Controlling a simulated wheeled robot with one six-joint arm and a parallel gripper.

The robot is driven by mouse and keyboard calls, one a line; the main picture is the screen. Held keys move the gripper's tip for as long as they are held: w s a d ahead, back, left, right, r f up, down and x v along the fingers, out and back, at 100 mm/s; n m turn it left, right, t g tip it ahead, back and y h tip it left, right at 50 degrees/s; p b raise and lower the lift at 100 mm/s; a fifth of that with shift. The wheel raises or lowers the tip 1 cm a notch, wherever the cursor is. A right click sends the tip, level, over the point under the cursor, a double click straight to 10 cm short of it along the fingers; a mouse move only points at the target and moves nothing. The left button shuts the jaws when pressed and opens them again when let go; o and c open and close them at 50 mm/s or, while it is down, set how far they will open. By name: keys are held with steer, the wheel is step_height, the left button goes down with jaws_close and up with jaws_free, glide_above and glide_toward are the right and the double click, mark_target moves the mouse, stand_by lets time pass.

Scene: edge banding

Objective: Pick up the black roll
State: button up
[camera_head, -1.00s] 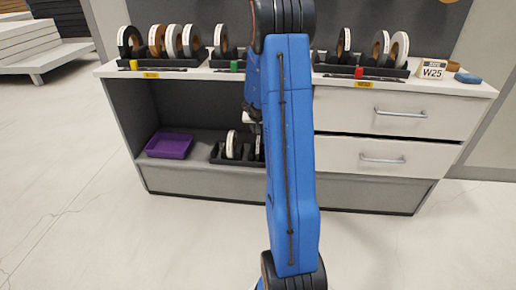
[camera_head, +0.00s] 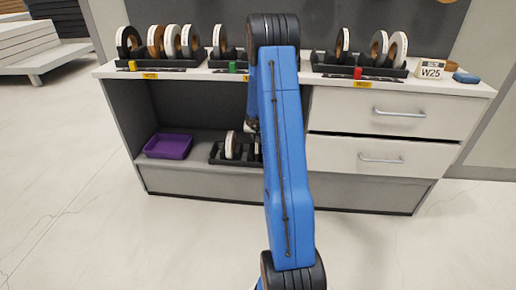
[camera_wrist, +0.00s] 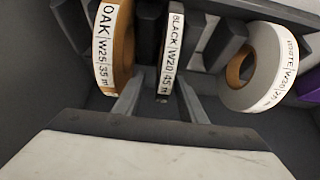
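The black roll (camera_wrist: 172,58) shows in the wrist view by its white edge label, "BLACK W20 45 m". It stands upright between an oak roll (camera_wrist: 112,50) on the left and a white roll (camera_wrist: 262,80) on the right. My gripper (camera_wrist: 160,97) is open, with one finger on each side of the black roll's near edge. I see a gap at the left finger; contact at the right finger is unclear.
The white roll (camera_head: 233,146) stands in a dark rack on the cabinet's lower shelf, with a purple bin (camera_head: 168,146) to its left. More rolls stand in racks on the white worktop (camera_head: 460,88) above. Closed drawers (camera_head: 380,155) are at right.

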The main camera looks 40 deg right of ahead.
steer(key=shift+a+x, duration=0.2)
steer(key=shift+x, duration=2)
steer(key=shift+w, duration=0.2)
jaws_close()
